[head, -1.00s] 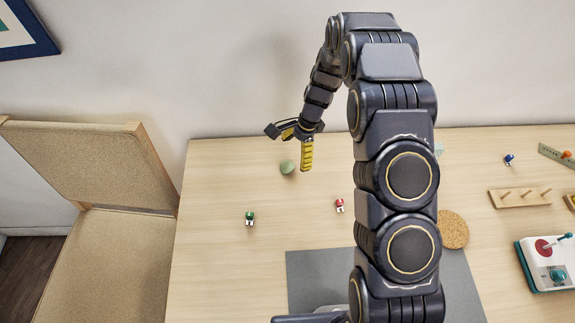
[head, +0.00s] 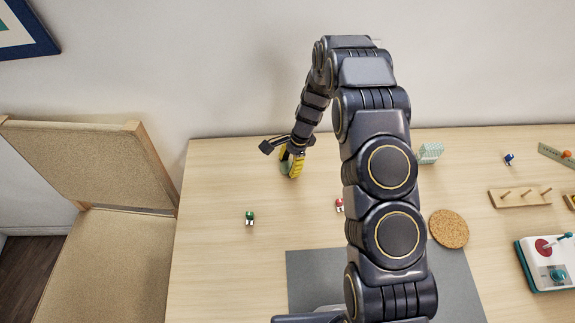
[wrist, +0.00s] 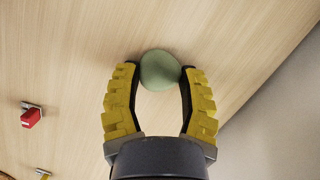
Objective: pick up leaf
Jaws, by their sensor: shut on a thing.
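The leaf (wrist: 160,70) is a smooth, rounded sage-green piece lying near the back left of the table. In the wrist view it sits between the tips of my gripper's yellow-padded fingers (wrist: 160,76), which touch it on both sides. In the head view my gripper (head: 292,166) is low at the tabletop, shut on the leaf, and mostly hides it. I cannot tell whether the leaf is off the wood.
Small green (head: 250,217) and red (head: 340,205) pieces stand nearer on the table. A cork disc (head: 448,228), a checked block (head: 430,153), a pegged rack (head: 520,198) and a joystick box (head: 547,262) are to the right. The wall is close behind.

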